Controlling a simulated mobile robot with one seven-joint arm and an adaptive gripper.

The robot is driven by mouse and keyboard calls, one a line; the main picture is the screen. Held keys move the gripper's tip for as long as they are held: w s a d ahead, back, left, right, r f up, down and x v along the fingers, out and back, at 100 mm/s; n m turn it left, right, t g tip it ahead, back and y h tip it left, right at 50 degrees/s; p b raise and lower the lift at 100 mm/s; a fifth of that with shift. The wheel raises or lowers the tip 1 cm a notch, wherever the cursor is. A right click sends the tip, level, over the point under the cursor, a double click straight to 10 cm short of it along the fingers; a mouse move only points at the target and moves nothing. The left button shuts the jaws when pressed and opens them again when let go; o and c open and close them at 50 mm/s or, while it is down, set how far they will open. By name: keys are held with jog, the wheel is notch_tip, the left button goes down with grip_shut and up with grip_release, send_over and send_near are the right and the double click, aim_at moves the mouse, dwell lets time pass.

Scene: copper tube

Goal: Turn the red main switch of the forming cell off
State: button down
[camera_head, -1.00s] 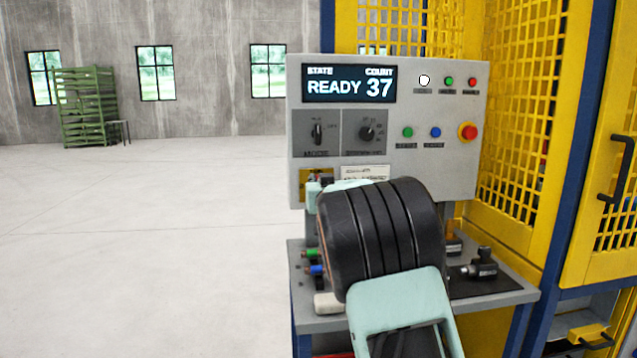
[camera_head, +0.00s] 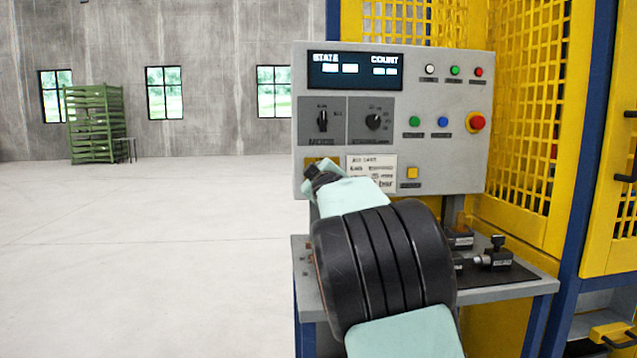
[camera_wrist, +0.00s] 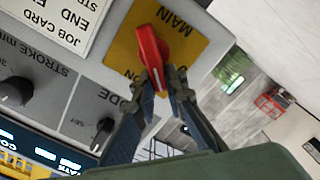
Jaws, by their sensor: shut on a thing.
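The red main switch (camera_wrist: 150,48) shows in the wrist view as a red handle on a yellow plate (camera_wrist: 187,38) marked MAIN, seen upside down. My gripper (camera_wrist: 163,80) has its two fingertips closed around the near end of the handle. The handle stands slightly tilted in that picture; which mark it points to is not clear. In the head view my gripper (camera_head: 318,176) is at the lower left corner of the grey control panel (camera_head: 440,90), and it hides the switch. A sliver of the yellow plate shows behind it.
The panel's display (camera_head: 354,71) shows blurred light blocks under STATE and COUNT. Two black knobs, several coloured buttons and a red emergency button (camera_head: 476,122) sit above and right. A grey bench (camera_head: 520,289) and yellow mesh guards (camera_head: 525,130) stand close. Floor at left is clear.

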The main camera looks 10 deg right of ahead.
jog(key=n+b, duration=0.1)
jog(key=f+n+b, duration=0.1)
jog(key=n, duration=0.1)
jog(key=n+b, duration=0.1)
jog(key=shift+a+f+n, duration=0.15)
jog(key=shift+a+n, duration=0.1)
jog(key=shift+n, duration=0.05)
jog(key=shift+f+n+b, duration=0.25)
jog(key=shift+n+b, duration=0.85)
jog(key=shift+n, duration=0.8)
jog(key=c, duration=2)
grip_release()
jog(key=shift+o, duration=0.2)
jog(key=shift+s+a, duration=0.1)
